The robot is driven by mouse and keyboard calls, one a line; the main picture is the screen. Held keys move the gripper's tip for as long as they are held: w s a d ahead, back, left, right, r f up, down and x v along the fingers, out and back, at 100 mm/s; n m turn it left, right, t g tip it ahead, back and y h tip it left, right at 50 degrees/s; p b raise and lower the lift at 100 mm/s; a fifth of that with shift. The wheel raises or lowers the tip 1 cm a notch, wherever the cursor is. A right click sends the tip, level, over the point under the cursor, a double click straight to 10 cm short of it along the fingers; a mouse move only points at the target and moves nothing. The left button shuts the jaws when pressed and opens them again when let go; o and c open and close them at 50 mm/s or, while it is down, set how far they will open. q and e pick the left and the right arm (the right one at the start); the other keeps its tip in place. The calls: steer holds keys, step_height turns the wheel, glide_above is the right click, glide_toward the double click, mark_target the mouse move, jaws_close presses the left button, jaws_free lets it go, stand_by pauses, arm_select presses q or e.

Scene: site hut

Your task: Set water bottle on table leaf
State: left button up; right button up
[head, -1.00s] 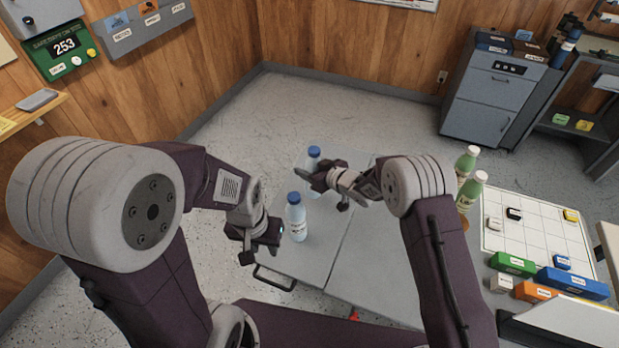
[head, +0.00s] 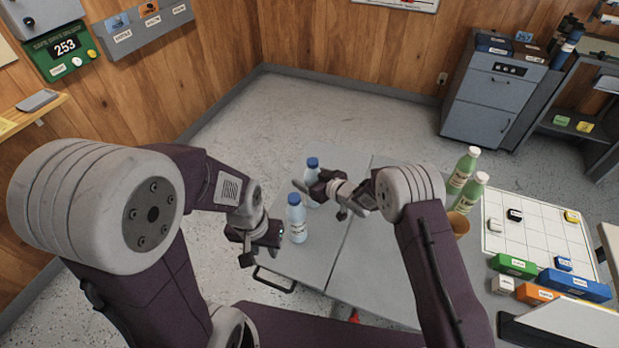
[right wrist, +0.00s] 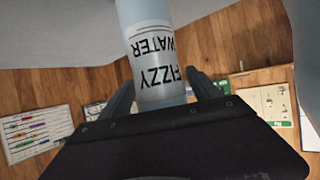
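Two clear water bottles with blue caps show in the head view. The nearer one (head: 297,222) stands upright on the grey table leaf (head: 312,262). The farther one (head: 311,172) is at my right gripper (head: 311,190). In the right wrist view this bottle (right wrist: 160,65), labelled FIZZY WATER, sits between the two fingers, which lie close on both sides. Its label reads upside down there. I cannot tell whether its base touches the leaf. My left gripper (head: 262,243) is just left of the nearer bottle, apart from it; its finger gap is unclear.
A seam (head: 345,242) divides the leaf from the main tabletop. The leaf's front middle is clear.

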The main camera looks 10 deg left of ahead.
steer(key=shift+r, duration=0.25)
steer(key=v, duration=1.2)
steer(key=shift+f, duration=0.15)
